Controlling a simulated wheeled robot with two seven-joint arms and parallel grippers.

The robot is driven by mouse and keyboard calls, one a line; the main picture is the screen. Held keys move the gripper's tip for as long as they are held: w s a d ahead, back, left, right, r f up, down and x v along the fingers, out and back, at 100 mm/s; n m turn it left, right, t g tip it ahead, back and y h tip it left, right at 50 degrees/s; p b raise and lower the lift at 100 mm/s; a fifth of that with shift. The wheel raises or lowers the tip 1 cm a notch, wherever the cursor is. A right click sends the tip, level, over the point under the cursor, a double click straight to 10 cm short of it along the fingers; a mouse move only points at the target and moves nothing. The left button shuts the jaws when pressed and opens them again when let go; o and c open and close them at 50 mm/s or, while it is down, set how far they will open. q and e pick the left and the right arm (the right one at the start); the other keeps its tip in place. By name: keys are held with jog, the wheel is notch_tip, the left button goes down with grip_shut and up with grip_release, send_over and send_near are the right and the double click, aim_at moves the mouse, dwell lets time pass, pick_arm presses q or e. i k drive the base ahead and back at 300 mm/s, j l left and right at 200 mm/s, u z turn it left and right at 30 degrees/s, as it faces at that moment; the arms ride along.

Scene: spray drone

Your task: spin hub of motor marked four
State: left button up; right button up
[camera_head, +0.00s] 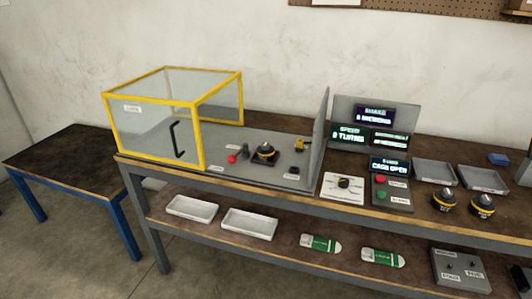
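A black motor with a yellow band (265,153) stands on the grey bench plate (222,178), just right of the yellow-framed clear cage (160,125). Two similar motors, one (444,199) and another (482,206), stand side by side at the right of the bench. Markings on the motors are too small to read, so I cannot tell which is four. A screen (389,164) reads "CAGE OPEN"; another (350,135) reads "SPEED 0 TURNS", and a top screen (374,115) reads "SHAKE 0 MICRONS". Neither gripper is in view.
A red knob (232,159) sits left of the motor and an upright grey panel (321,130) right of it. A button box (391,192) has red and green buttons. Grey trays (435,173) stand at right. Shelf below holds white trays (249,223) and green-white packs (321,244).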

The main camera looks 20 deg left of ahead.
aim_at(265, 145)
jog(key=i+u, duration=0.25)
jog(key=i, duration=0.3)
jog(key=i+l+u, duration=0.2)
jog(key=i, duration=0.35)
